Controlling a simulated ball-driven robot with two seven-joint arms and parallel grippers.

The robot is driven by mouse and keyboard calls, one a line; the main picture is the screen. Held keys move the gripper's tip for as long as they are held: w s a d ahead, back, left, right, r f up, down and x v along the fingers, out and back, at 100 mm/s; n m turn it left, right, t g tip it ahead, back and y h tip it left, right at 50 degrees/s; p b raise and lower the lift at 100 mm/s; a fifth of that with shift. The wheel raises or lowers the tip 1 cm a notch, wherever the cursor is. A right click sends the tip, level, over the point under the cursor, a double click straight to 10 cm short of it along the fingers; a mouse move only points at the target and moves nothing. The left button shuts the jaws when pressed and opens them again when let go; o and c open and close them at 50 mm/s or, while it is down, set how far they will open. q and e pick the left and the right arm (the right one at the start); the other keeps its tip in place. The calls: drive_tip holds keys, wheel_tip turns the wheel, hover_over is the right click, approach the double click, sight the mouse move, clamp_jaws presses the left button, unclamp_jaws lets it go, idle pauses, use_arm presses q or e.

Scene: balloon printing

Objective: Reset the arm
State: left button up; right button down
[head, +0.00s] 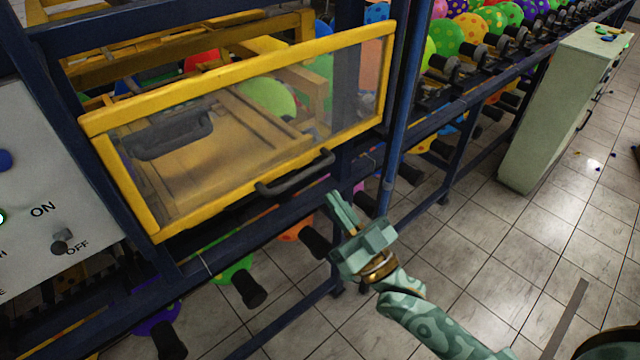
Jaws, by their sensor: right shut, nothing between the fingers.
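My right gripper (341,212) is green and comes in from the lower right. It is shut and empty, with its fingers pointing up and to the left. Its fingertips are just to the right of and below the black handle (294,174) on the yellow-framed clear door (238,120), apart from it as far as I can tell. The door looks closed over the machine's inside. My left gripper is not in view.
A grey control panel (40,215) with an ON/OFF knob stands at the left. A blue post (400,110) rises close beside the gripper. Balloons (448,38) line the conveyor behind. A pale green cabinet (560,105) stands right. The tiled floor (480,250) between is clear.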

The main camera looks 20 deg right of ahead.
drive_tip(key=s+d+f+g+h+b, duration=0.15)
drive_tip(key=f+g, duration=0.25)
drive_tip(key=f, duration=0.8)
drive_tip(key=s+d+f+g+h+p, duration=0.1)
drive_tip(key=s+d+f+g+h, duration=0.15)
drive_tip(key=f, duration=0.95)
drive_tip(key=s+d+f+g+h+b, duration=0.1)
drive_tip(key=s+d+f+g+h, duration=0.3)
drive_tip(key=f, duration=0.9)
drive_tip(key=s+d+f+g+b, duration=0.15)
drive_tip(key=s+f+g, duration=0.55)
drive_tip(key=s+f, duration=0.85)
drive_tip(key=s+a+f+g+b, duration=0.1)
drive_tip(key=s+f+g, duration=0.1)
drive_tip(key=s, duration=0.6)
drive_tip(key=s+a+f+g+b, duration=0.1)
drive_tip(key=s+f+g, duration=0.1)
drive_tip(key=s+f, duration=0.3)
drive_tip(key=s, duration=0.3)
drive_tip(key=shift+s+a+f, duration=0.2)
drive_tip(key=shift+s+a, duration=0.05)
drive_tip(key=shift+a, duration=0.1)
drive_tip(key=shift+g, duration=0.25)
